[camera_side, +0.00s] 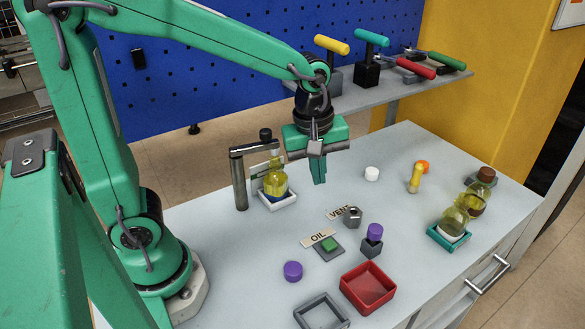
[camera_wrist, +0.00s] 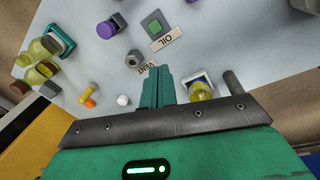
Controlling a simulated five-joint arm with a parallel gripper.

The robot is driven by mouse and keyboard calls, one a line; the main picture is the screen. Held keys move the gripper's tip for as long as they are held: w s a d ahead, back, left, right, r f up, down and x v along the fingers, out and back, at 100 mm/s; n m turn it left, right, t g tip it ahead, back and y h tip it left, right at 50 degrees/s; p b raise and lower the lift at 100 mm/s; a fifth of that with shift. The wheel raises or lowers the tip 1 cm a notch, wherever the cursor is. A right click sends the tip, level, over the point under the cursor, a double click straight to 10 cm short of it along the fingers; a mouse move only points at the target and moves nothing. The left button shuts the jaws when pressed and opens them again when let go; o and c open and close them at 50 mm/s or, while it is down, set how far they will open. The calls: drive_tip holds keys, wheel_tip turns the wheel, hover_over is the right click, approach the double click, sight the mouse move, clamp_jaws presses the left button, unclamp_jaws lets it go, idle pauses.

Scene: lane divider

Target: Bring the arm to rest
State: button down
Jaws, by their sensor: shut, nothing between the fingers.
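My gripper (camera_side: 319,172) hangs from the green arm above the grey table, its fingers together and empty, pointing down. In the wrist view the closed fingers (camera_wrist: 157,88) show at the middle. The gripper is to the right of a yellow bottle (camera_side: 275,180) in a white tray (camera_side: 278,200), apart from it in the side view. The bottle shows partly beyond the gripper body in the wrist view (camera_wrist: 201,92). The table surface below the fingertips is clear of contact.
A dark post with an overhanging arm (camera_side: 240,185) stands beside the bottle. A green button (camera_side: 329,244), a grey knob (camera_side: 352,216), purple pieces, a red tray (camera_side: 367,287) and a grey tray (camera_side: 321,313) lie in front. Bottles (camera_side: 455,220) stand at right. A tool shelf (camera_side: 400,90) is behind.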

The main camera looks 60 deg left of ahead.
drive_tip(key=s+a+r+m+t, duration=0.2)
drive_tip(key=s+a+m, duration=0.1)
drive_tip(key=s+m, duration=0.2)
drive_tip(key=s+a+r+m+t, duration=0.2)
drive_tip(key=s+m, duration=0.3)
drive_tip(key=m, duration=0.3)
drive_tip(key=shift+s+a+r+m, duration=0.3)
drive_tip(key=shift+a+r, duration=0.15)
drive_tip(key=shift+r, duration=0.3)
